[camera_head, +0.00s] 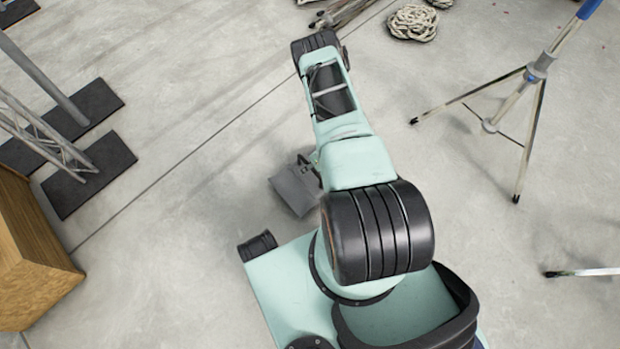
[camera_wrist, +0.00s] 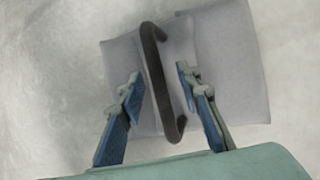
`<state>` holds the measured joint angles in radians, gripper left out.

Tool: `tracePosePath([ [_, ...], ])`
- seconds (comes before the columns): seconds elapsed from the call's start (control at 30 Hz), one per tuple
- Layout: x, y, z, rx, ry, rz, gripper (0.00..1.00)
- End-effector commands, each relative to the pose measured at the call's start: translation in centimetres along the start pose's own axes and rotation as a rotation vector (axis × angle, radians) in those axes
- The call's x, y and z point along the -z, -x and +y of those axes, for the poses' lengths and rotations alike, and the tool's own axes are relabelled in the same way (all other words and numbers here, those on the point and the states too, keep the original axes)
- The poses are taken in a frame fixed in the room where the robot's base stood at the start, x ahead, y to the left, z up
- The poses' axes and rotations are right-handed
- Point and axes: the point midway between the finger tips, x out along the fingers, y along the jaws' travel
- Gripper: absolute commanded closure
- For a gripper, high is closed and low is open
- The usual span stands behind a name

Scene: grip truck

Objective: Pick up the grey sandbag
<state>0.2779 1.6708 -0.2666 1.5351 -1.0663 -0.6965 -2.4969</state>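The grey sandbag (camera_head: 294,190) lies on the concrete floor beside my arm in the head view, partly hidden by the arm. In the wrist view the sandbag (camera_wrist: 229,62) shows as two pale grey halves with a dark curved handle (camera_wrist: 155,75) across the middle. My gripper (camera_wrist: 160,78) is open, with one blue-padded finger on each side of the handle. The fingers appear apart from the handle; their height above the bag is hard to tell. In the head view my gripper is mostly hidden by the arm.
A tripod stand (camera_head: 537,75) stands at the right. A coiled rope (camera_head: 412,23) lies at the top. Dark base plates (camera_head: 92,178) with metal posts and a wooden box (camera_head: 35,255) are at the left. The floor around the sandbag's left side is clear.

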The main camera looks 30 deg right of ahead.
Motion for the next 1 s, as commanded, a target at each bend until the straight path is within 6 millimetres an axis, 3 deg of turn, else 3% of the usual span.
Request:
tracePosePath([
  [0.73,0.18,-0.42,-0.11,0.001,0.0,0.0,0.68],
  [1.0,0.18,-0.42,-0.12,0.001,0.0,0.0,0.98],
])
